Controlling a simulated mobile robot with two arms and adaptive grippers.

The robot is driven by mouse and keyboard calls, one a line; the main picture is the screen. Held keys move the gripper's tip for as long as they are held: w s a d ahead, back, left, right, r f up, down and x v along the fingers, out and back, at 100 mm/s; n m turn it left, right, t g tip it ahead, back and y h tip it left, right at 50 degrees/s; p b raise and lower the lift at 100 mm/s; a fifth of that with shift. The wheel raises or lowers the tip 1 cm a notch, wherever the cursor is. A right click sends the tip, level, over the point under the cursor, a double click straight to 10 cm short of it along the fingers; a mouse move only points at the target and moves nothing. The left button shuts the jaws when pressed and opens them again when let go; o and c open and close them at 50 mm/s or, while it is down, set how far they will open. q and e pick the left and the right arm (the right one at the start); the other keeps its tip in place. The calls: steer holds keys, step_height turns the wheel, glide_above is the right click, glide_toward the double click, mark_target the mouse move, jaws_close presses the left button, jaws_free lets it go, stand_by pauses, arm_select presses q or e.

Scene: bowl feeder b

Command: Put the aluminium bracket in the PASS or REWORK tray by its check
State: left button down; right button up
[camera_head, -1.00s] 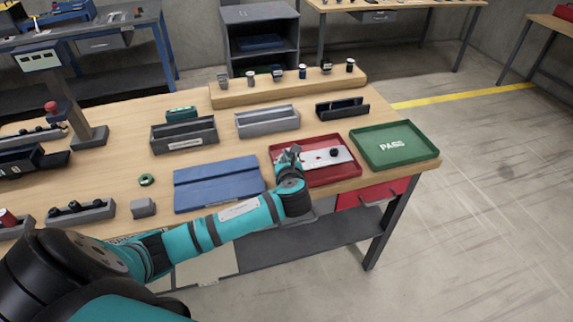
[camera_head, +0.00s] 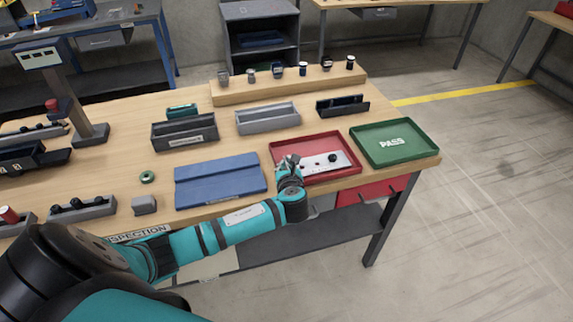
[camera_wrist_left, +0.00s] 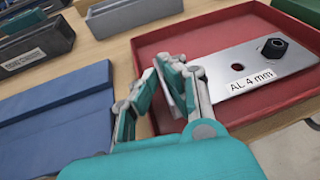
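The aluminium bracket (camera_head: 326,162) is a flat silvery plate with a dark nut-like part and a hole. It lies in the red tray (camera_head: 318,180), and its label in the left wrist view reads "AL 4 mm" (camera_wrist_left: 252,82). My left gripper (camera_head: 288,162) is at the bracket's left end, over the tray's left part. The green PASS tray (camera_head: 420,157) is empty, to the right. My right gripper is not in view.
A blue board (camera_head: 220,180) lies left of the red tray. A wooden rack (camera_head: 290,88) with several small parts runs along the back. The table's front edge is close below my arm.

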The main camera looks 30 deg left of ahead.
arm_select(q)
steer(key=shift+f, duration=0.2)
steer(key=c, duration=1.5)
jaws_free()
steer(key=shift+d, duration=0.1)
steer(key=shift+r, duration=0.3)
steer(key=v, duration=1.2)
steer(key=shift+r+b, duration=0.3)
steer(key=shift+r, duration=0.05)
